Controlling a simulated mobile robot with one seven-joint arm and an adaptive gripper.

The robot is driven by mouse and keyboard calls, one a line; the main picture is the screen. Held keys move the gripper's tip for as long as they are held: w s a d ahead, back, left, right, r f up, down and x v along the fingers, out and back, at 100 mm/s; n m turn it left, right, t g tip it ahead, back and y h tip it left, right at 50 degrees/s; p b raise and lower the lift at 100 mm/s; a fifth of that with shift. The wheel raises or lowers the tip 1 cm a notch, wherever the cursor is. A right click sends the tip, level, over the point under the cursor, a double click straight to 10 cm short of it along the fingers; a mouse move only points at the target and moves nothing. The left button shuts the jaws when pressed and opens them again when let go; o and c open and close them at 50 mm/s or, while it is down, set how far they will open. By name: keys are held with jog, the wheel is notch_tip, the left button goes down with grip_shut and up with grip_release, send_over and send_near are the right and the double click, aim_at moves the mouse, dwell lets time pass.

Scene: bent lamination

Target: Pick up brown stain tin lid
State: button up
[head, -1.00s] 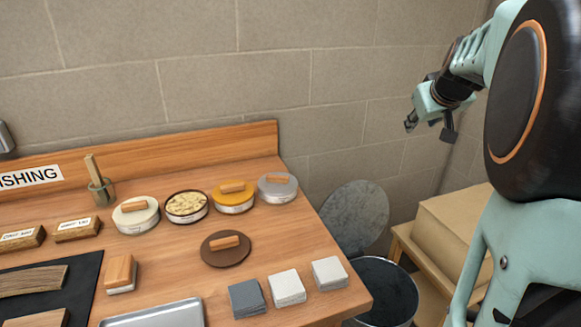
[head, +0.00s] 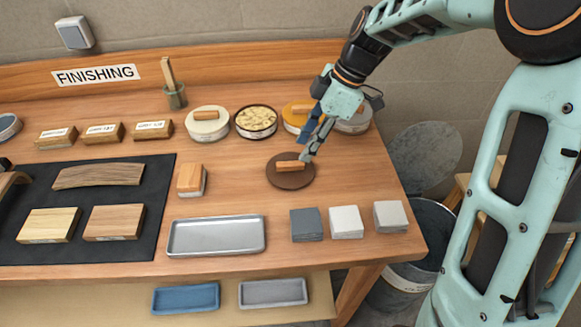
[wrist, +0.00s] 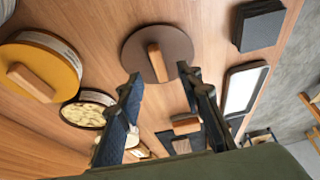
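The brown stain tin lid (head: 291,182) is a dark brown disc with a light wooden bar handle, lying flat on the bench. In the wrist view the lid (wrist: 180,45) is at the top middle, its handle (wrist: 157,63) just beyond the gap between my fingertips. My gripper (head: 308,150) is above the lid's back right part in the head view. In the wrist view my gripper (wrist: 160,80) has its two fingers wide apart with nothing between them. From these views I cannot tell how high the fingertips are above the handle.
An open tin (head: 256,121) stands behind the lid, beside a cream-lidded tin (head: 208,125), a yellow-lidded tin (head: 294,115) and a grey-lidded tin (head: 352,123). Sanding blocks (head: 346,222) and a metal tray (head: 216,236) lie in front. A wood-topped block (head: 191,180) sits left.

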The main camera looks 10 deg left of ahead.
aim_at(291, 163)
jog(key=x, duration=0.6)
jog(key=shift+a, duration=0.5)
jog(key=shift+c, duration=0.3)
grip_shut()
